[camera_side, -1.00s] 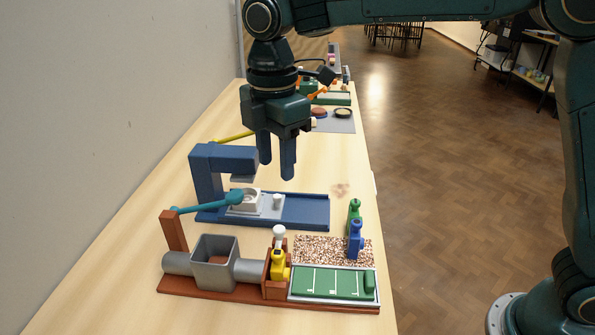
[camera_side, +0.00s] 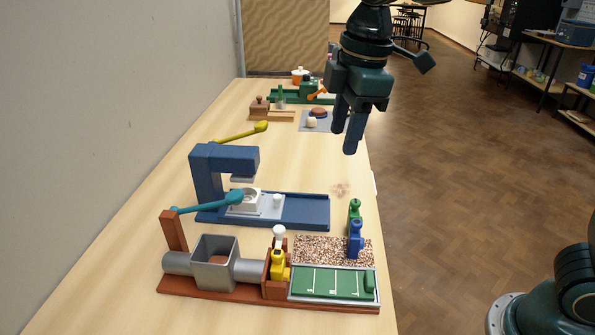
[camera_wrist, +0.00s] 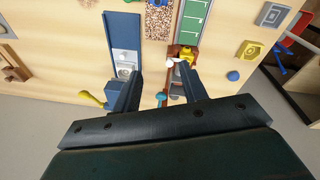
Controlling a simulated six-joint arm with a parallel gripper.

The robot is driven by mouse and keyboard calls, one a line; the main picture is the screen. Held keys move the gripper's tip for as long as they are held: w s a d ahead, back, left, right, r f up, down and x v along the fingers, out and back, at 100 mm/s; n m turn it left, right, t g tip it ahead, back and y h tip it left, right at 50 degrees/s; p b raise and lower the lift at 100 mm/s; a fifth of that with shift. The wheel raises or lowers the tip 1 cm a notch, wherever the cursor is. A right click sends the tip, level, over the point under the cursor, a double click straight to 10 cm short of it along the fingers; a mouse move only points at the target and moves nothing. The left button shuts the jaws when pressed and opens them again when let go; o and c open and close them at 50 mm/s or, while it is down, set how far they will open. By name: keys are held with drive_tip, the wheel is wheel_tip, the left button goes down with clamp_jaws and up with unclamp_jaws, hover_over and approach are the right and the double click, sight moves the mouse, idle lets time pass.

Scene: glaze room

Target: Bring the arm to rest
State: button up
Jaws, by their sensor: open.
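My gripper (camera_side: 346,146) is open and empty in the side view. It hangs with its fingers pointing down, above the right edge of the table, clear of everything on it. In the wrist view my gripper (camera_wrist: 163,82) shows two dark fingers apart with nothing held between them.
Floor (camera_side: 450,200) beside the table is open.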

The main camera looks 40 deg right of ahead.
drive_tip(key=s+d+f+m+t, duration=0.2)
drive_tip(key=s+d+m, duration=0.4)
drive_tip(key=s, duration=0.3)
drive_tip(key=s+d+f+m+t, duration=0.1)
drive_tip(key=s+d+f+m, duration=0.1)
drive_tip(key=s+d+m, duration=0.4)
drive_tip(key=s, duration=0.3)
drive_tip(key=shift+s+f+m+t+h, duration=0.15)
drive_tip(key=shift+s+m+t+h, duration=0.15)
drive_tip(key=shift+m+t, duration=0.1)
